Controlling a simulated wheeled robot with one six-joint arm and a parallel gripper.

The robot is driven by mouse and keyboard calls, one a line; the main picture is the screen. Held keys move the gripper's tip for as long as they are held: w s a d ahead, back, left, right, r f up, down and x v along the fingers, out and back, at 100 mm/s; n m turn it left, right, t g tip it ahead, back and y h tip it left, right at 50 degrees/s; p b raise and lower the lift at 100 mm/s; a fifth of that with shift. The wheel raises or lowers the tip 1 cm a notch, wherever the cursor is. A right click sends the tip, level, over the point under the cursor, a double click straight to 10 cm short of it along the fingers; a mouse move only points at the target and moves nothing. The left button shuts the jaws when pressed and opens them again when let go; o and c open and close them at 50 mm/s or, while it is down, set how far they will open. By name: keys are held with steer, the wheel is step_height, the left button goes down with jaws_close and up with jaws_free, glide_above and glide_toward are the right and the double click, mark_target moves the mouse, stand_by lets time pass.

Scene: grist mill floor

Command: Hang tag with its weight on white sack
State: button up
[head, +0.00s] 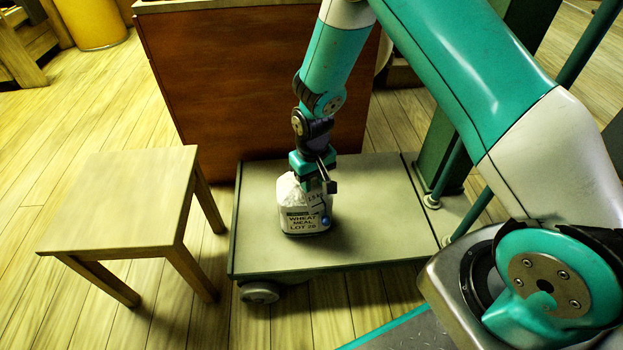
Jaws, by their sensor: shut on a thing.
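The white sack (290,192) stands upright on the grey platform (385,215). Its front label reads WHEAT MEAL LOT 28. My gripper (319,187) points down at the sack's upper right side, very close to it. A small pale tag (314,199) with dark figures shows tilted just below the fingers, against the sack. My gripper is shut on the tag, though the fingers hide the grip itself. The figures are too small to read surely. I cannot tell whether the tag hangs on the sack. A small blue spot (326,220) shows at the sack's right edge.
A wooden stool (125,200) stands left of the platform. A brown wooden panel (250,80) rises close behind the platform. A green post (450,130) stands at its right. The platform is bare around the sack. A yellow drum (92,22) stands far left.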

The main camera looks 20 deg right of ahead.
steer(key=shift+w+a+f, duration=0.1)
steer(key=shift+w+f, duration=0.1)
steer(key=shift+f, duration=0.1)
stand_by(0.5)
steer(key=o, duration=1)
steer(key=shift+c, duration=0.2)
steer(key=shift+r, duration=0.1)
steer(key=shift+s+r+p, duration=0.15)
steer(key=shift+r+p, duration=2.5)
steer(key=shift+r, duration=0.3)
